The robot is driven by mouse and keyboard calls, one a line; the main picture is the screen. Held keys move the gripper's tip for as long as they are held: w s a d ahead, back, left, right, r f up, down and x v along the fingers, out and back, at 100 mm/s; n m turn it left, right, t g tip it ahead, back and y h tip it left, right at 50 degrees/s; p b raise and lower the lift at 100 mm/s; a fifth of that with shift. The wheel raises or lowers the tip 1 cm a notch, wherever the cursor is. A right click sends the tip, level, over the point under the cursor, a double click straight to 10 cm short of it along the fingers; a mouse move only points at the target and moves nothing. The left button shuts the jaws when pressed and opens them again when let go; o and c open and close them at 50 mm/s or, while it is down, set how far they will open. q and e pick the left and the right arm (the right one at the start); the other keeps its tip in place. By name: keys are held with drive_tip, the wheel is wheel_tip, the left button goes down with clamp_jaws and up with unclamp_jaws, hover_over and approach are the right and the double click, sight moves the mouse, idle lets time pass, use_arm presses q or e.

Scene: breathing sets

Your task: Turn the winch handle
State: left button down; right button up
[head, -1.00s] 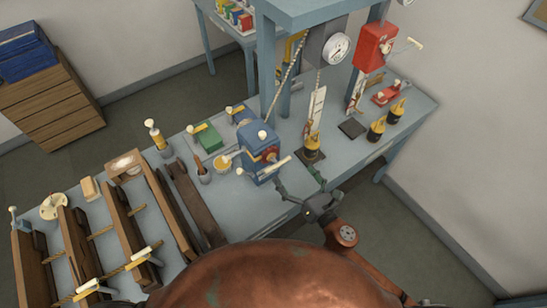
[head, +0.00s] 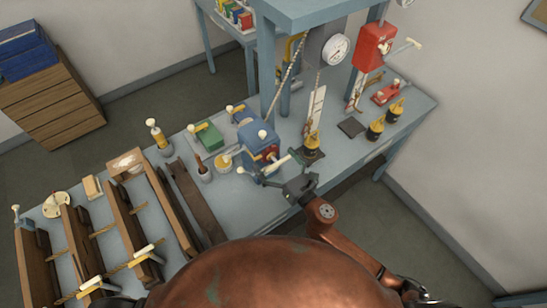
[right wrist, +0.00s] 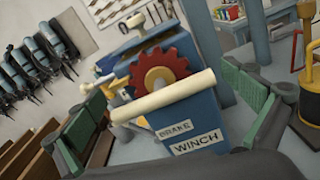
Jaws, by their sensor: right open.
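The blue winch (head: 258,146) stands on the bench in the head view, with a red gear on its front. In the right wrist view the winch box (right wrist: 190,125) carries BRAKE and WINCH labels below the red gear (right wrist: 160,72). Its cream handle (right wrist: 165,95) lies across the front, slightly tilted, and also shows in the head view (head: 277,165). My right gripper (head: 281,170) is open at the winch front. In the wrist view its green-padded fingers (right wrist: 168,90) stand on either side of the handle, apparently empty. Contact with the handle cannot be told. My left gripper is out of view.
A weight on a dark pad (head: 312,146) stands just right of the winch, with a chain above it. A blue frame post (head: 267,75) rises behind. Wooden racks (head: 125,225) fill the left of the bench. A red box (head: 370,48) hangs at the back right.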

drive_tip(key=shift+c, duration=0.4)
drive_tip(key=c, duration=1.1)
drive_tip(key=shift+c, duration=0.3)
